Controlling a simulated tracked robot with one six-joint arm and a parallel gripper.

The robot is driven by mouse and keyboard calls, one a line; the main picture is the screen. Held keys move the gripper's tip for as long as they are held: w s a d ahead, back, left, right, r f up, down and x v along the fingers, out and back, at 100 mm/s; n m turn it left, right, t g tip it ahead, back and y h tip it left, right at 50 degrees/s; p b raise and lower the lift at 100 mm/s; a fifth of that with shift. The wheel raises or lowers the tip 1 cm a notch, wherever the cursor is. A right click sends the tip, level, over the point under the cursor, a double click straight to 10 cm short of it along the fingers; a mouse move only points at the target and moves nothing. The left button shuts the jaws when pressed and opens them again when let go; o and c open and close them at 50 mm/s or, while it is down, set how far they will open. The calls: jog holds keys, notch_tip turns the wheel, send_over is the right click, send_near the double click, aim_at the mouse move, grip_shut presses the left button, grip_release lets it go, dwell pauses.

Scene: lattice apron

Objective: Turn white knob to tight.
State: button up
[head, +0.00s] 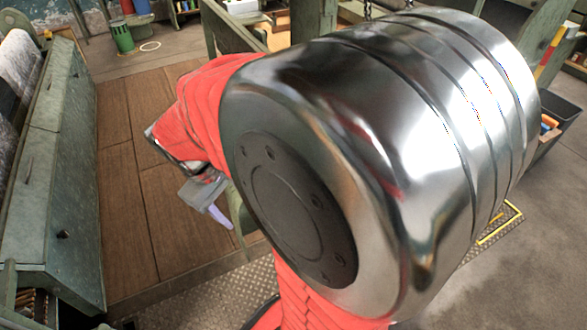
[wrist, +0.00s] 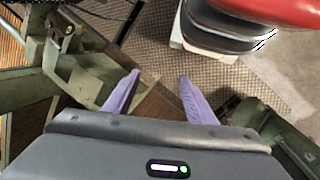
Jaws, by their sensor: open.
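I cannot make out a white knob in either view. My gripper (wrist: 158,78) is open and empty in the wrist view, its two purple fingers spread apart above a floor of metal grating and brown boards. In the head view my gripper (head: 219,216) hangs low beside my red-sleeved arm, with one pale purple finger clearly visible. My big shiny arm link fills the centre and right of the head view and hides much of what lies behind it.
A grey-green cabinet (head: 40,190) with a small dark knob (head: 63,234) stands at left. A brown plank floor (head: 125,215) lies clear beside it. A green cylinder (head: 122,38) stands at the back. Green framework (wrist: 75,75) is close to my fingers at left in the wrist view.

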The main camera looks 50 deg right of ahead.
jog(key=s+d+f+n+g+h, duration=0.1)
jog(key=s+d+f+n+g, duration=0.15)
jog(key=d+f+g, duration=0.75)
jog(key=s+d+f+n+g+h, duration=0.15)
jog(key=s+d+f, duration=0.3)
jog(key=f, duration=0.45)
jog(key=s+d+f+n+h, duration=0.1)
jog(key=s+d+f+n, duration=0.15)
jog(key=s+f, duration=0.4)
jog(key=s+d+f+n+h, duration=0.1)
jog(key=s+d+f+n, duration=0.2)
jog(key=f, duration=0.7)
jog(key=d+f+n+t+h, duration=0.5)
jog(key=d+f+n+h, duration=0.4)
jog(key=f+n, duration=0.5)
jog(key=shift+w+d+f, duration=0.15)
jog(key=shift+d+f, duration=0.1)
jog(key=shift+d, duration=0.2)
jog(key=shift+d+t, duration=0.1)
jog(key=shift+t, duration=0.15)
jog(key=x, duration=1.3)
jog(key=shift+d, duration=0.3)
jog(key=shift+r, duration=0.15)
jog(key=shift+c, duration=0.2)
